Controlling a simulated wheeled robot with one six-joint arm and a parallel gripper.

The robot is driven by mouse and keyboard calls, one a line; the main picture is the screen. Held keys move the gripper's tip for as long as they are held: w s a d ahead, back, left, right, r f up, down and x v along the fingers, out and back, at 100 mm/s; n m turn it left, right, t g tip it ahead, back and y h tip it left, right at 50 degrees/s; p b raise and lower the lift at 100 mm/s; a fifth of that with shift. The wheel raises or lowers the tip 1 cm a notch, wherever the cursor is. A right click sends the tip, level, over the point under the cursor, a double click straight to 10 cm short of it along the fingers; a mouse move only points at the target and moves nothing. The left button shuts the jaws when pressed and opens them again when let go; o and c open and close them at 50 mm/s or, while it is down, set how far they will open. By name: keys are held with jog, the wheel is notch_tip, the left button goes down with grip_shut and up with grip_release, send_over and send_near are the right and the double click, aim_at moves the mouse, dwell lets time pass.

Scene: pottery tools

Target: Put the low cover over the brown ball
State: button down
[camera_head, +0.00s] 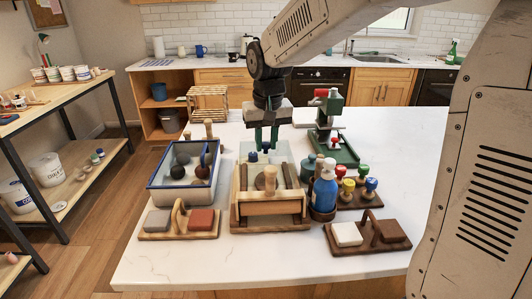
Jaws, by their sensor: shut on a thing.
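My gripper (266,146) is above the back of the wooden box-like stand in the middle of the table. Its two dark green fingers point down and are closed on a small blue knob-like part between their tips. A pale, see-through shape below it, apparently the low cover (278,157), is partly hidden by the fingers and hard to make out. In the blue-rimmed tray (155,184) to the left lie several dark round things. The brownish one at the right, apparently the brown ball (203,171), is uncovered and apart from my gripper.
The wooden stand (270,208) has a wooden peg (270,179) at its middle. A blue bottle (325,188) and coloured-knob stamps (359,188) stand right of it. A green press (328,115) is behind. Wooden block holders (180,222) (367,234) sit in front. The table's front is clear.

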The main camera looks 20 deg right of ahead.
aim_at(268, 157)
jog(key=shift+f, duration=1.6)
jog(key=shift+f, duration=0.15)
jog(key=c, duration=1.2)
grip_release()
notch_tip(268, 157, up, 12)
jog(key=s+f, duration=0.1)
jog(key=shift+n, duration=0.7)
jog(key=s+d+f, duration=0.1)
jog(key=s, duration=0.8)
jog(key=s+d+f, duration=0.1)
jog(key=s+f, duration=0.1)
jog(key=s, duration=0.8)
jog(key=s+d+f, duration=0.1)
jog(key=s+f, duration=0.1)
jog(key=s, duration=0.8)
jog(key=shift+s+f, duration=0.1)
jog(key=shift+f, duration=0.1)
